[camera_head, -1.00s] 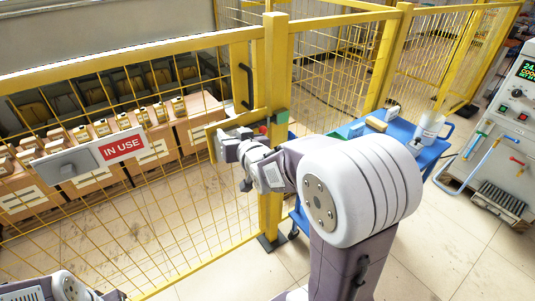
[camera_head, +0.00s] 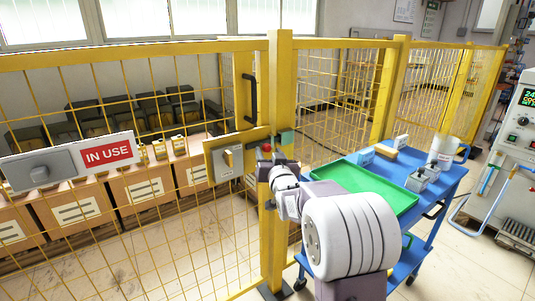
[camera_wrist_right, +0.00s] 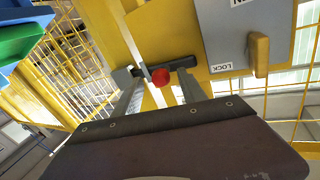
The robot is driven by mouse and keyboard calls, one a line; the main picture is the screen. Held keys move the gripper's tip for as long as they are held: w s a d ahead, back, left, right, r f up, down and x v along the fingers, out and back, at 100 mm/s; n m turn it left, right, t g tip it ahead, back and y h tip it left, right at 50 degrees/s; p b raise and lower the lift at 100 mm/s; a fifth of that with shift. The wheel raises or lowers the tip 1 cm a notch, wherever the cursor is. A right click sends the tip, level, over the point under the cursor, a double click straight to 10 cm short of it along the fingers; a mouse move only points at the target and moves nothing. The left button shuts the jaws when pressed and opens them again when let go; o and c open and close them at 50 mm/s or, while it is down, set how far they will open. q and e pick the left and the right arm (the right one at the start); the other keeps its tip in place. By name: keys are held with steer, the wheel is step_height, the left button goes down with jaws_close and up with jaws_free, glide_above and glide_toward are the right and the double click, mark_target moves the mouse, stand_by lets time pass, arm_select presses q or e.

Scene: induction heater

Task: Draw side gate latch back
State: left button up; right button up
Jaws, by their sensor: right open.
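The side gate latch is a dark bar with a red knob (camera_wrist_right: 160,76), which also shows in the head view (camera_head: 266,148) at the gate post. My right gripper (camera_head: 270,172) is at the latch. In the right wrist view my right gripper (camera_wrist_right: 157,82) is open, with one finger on each side of the red knob. I cannot tell whether either finger touches it. Beside the latch, a grey lock plate (camera_wrist_right: 220,35) marked LOCK carries a yellow lever (camera_wrist_right: 258,53). That lever also shows in the head view (camera_head: 229,158). My left gripper is out of view.
The yellow mesh fence (camera_head: 130,50) has a dark pull handle (camera_head: 250,97) and an IN USE sign (camera_head: 107,154). A blue cart (camera_head: 440,190) with a green tray (camera_head: 402,199) stands right of the post. Crates (camera_head: 145,190) stand behind the mesh.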

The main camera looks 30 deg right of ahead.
steer(key=shift+x, duration=1.05)
jaws_close()
stand_by(0.6)
